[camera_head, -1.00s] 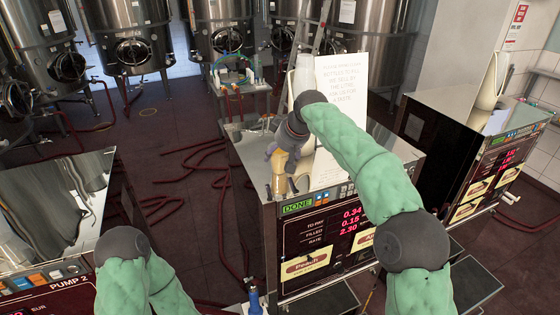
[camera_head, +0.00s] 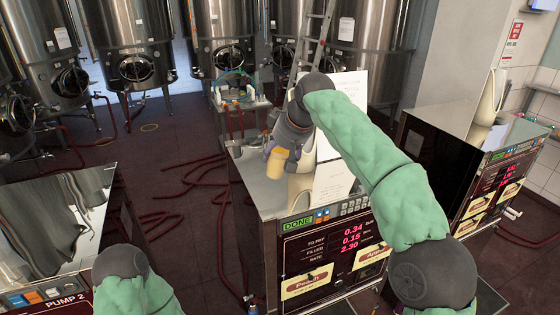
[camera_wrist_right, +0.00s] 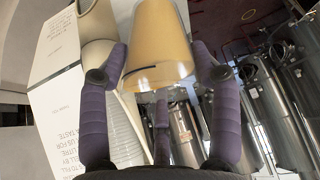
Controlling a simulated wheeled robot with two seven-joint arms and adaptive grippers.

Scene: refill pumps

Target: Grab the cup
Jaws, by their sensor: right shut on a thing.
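An amber-coloured cup (camera_head: 277,163) is held by my right gripper (camera_head: 279,150) above the top of the middle pump cabinet (camera_head: 262,190). In the right wrist view the cup (camera_wrist_right: 160,45) sits between the purple fingers of my right gripper (camera_wrist_right: 161,75), with its clear end toward the palm. The fingers close around its sides. My left arm shows at the lower left of the head view, but its gripper is out of view.
Another pump cabinet (camera_head: 470,160) is at right, and the PUMP 2 cabinet (camera_head: 60,225) is at left. Red hoses (camera_head: 190,185) lie on the floor.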

